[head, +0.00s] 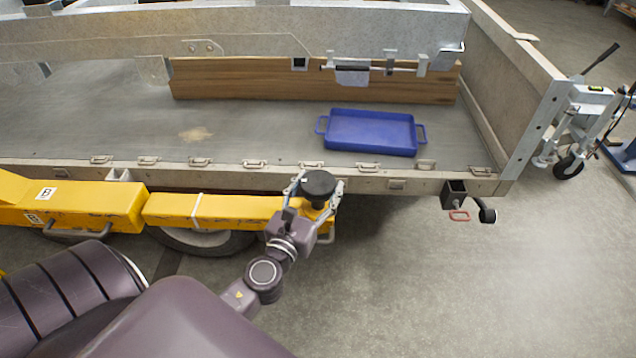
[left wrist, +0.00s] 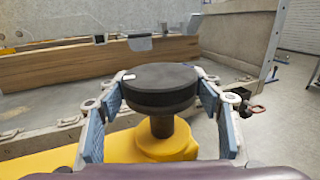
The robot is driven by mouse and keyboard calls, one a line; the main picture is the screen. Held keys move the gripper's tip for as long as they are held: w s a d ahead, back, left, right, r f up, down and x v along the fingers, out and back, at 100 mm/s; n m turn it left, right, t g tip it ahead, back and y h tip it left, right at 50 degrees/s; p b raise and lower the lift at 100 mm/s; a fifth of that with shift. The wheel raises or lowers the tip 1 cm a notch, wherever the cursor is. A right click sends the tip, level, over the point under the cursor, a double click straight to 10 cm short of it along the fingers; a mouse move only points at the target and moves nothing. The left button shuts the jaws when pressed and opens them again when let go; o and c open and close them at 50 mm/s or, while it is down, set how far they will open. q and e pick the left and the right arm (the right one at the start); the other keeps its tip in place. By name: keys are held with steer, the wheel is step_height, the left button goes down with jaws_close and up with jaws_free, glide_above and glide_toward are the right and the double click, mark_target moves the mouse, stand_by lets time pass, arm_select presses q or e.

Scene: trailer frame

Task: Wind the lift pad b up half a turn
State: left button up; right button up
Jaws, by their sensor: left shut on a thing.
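Lift pad b (head: 319,184) is a black round disc on a dark threaded stem (left wrist: 161,125). It stands upright on the end of a yellow lift arm (head: 235,209) marked with B labels. My left gripper (head: 318,186) is shut on the pad, with one finger on each side of its rim. In the left wrist view the pad (left wrist: 160,82) sits level between the fingers, with a small white mark at its left edge. A visible length of stem shows between the pad and the yellow arm. My right gripper is not in view.
The trailer frame's side rail (head: 225,171) runs just behind the pad. A blue tray (head: 371,133) lies on the trailer bed before a wooden board (head: 250,79). The floor at lower right is clear.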

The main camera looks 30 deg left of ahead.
arm_select(q)
steer(key=shift+f, duration=0.15)
steer(key=o, duration=1.2)
steer(key=v, duration=1.2)
